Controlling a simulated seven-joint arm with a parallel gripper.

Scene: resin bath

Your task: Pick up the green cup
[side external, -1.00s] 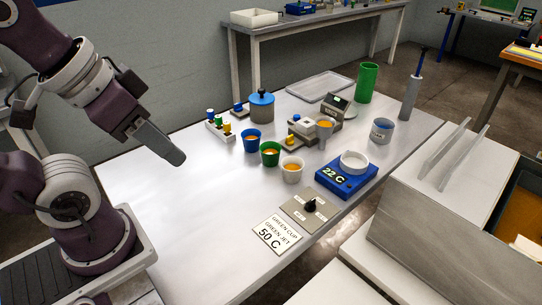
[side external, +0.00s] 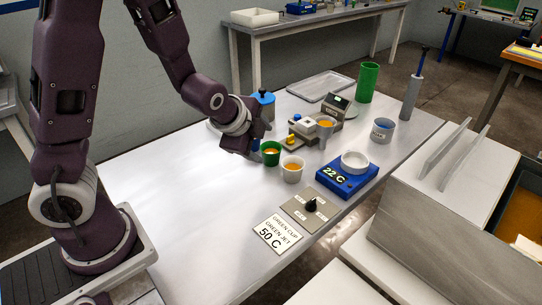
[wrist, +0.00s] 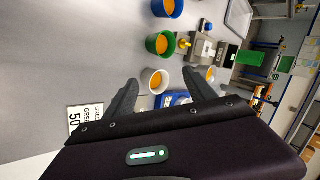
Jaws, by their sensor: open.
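The green cup (side external: 271,159) stands upright on the white table with orange liquid in it, just right of my gripper (side external: 252,142) in the side view. In the wrist view the green cup (wrist: 171,41) lies above and beyond the fingertips. My gripper (wrist: 160,77) is open, and nothing is held. The white cup (wrist: 150,82) with orange liquid shows between the fingers there, but I cannot tell how far below them it is. My fingers are mostly hidden in the side view.
The white cup (side external: 292,174) stands right of the green cup. A blue cup (wrist: 178,10) stands on its other side, mostly hidden in the side view. A blue scale (side external: 346,181), a dial box (side external: 296,207) and a 50 C sign (side external: 277,235) are nearby. The table's left front is clear.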

